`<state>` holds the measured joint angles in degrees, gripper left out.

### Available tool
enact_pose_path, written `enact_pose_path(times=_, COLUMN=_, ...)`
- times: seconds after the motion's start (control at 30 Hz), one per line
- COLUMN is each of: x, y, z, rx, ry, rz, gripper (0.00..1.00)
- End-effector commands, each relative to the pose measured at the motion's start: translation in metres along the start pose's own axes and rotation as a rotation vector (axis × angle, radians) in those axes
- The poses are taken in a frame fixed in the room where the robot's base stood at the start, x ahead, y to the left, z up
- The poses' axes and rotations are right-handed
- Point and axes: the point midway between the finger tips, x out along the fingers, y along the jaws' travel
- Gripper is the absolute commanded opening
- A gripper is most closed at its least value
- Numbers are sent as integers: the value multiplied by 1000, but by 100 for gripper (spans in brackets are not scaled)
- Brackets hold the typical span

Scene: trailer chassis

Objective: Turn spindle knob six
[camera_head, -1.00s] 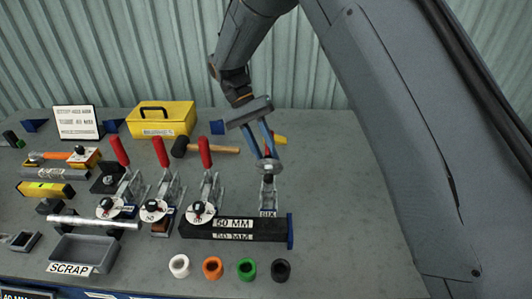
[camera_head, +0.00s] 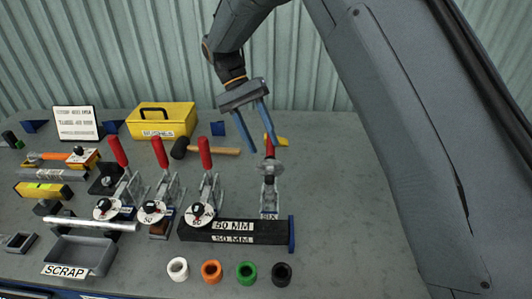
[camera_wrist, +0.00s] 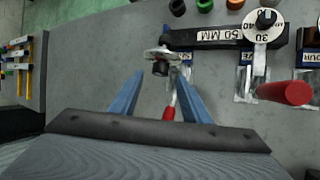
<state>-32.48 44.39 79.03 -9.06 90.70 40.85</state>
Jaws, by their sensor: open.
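The spindle clamp labelled SIX (camera_head: 269,192) stands at the right end of the row, with a red handle (camera_head: 269,147) and a pale disc with a spindle knob (camera_head: 270,167) on top. In the wrist view its disc and dark knob (camera_wrist: 162,58) lie beyond the fingertips, roughly between their lines. My gripper (camera_head: 258,141) is open and empty, its two blue fingers pointing down just above and behind the clamp. In the wrist view my gripper (camera_wrist: 158,88) spans the red handle below the knob. Whether a finger touches the clamp cannot be told.
Several similar clamps with red handles, such as one (camera_head: 205,185), stand to the left. A black 50 MM bar (camera_head: 190,232) lies in front. A mallet (camera_head: 215,150), a yellow box (camera_head: 160,121) and a SCRAP tray (camera_head: 82,251) are nearby. The bench's right side is clear.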

Motion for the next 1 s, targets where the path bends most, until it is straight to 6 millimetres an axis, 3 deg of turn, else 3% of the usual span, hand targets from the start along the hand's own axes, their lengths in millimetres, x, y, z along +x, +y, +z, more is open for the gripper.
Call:
enact_pose_path(times=0.23, x=-29, y=0, z=-1, rx=0, ry=1, rz=-1, gripper=43)
enact_pose_path(times=0.63, x=-32, y=2, z=0, rx=0, ry=0, rz=-3, gripper=43)
enact_pose_path(times=0.77, x=-22, y=19, z=-5, rx=-13, ry=9, rz=-45, gripper=43)
enact_pose_path(times=1.0, x=36, y=87, z=-12, rx=-69, ry=92, rz=-230, gripper=43)
